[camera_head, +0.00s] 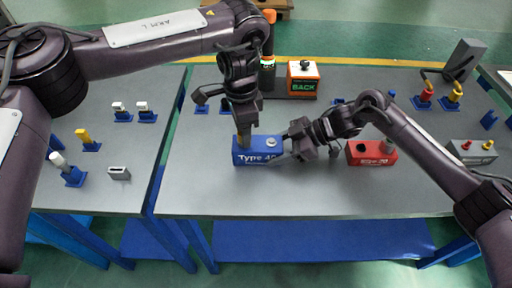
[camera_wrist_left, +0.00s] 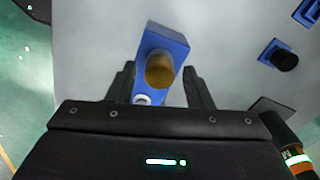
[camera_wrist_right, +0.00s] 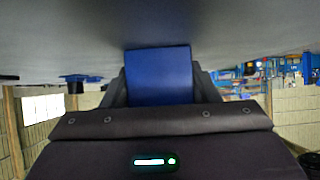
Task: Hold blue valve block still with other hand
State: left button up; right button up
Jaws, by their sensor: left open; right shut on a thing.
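The blue valve block (camera_head: 242,157), lettered "Type 40", stands on the grey table below my left gripper in the head view. A brownish-gold cylinder (camera_wrist_left: 160,70) rises from its top, with a pale ring (camera_wrist_left: 143,99) beside it. My left gripper (camera_head: 244,128) is open and points down over the block, its fingers apart on either side of it in the left wrist view. My right gripper (camera_head: 283,153) is shut on the block's right end. In the right wrist view the block's plain blue face (camera_wrist_right: 158,75) fills the space between the fingers.
A red block (camera_head: 371,153) stands to the right, close to my right arm. A grey block (camera_head: 472,153) is at the far right. An orange-and-black "BACK" box (camera_head: 303,80) stands behind. A left table (camera_head: 110,180) holds several small parts on blue stands. The table front is clear.

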pick_arm(q)
jog(key=m, duration=0.7)
jog(key=shift+m, duration=0.4)
jog(key=m, duration=0.7)
jog(key=shift+m, duration=0.3)
jog(key=shift+c, duration=0.5)
jog(key=c, duration=0.9)
grip_shut()
jog(key=shift+r, duration=0.1)
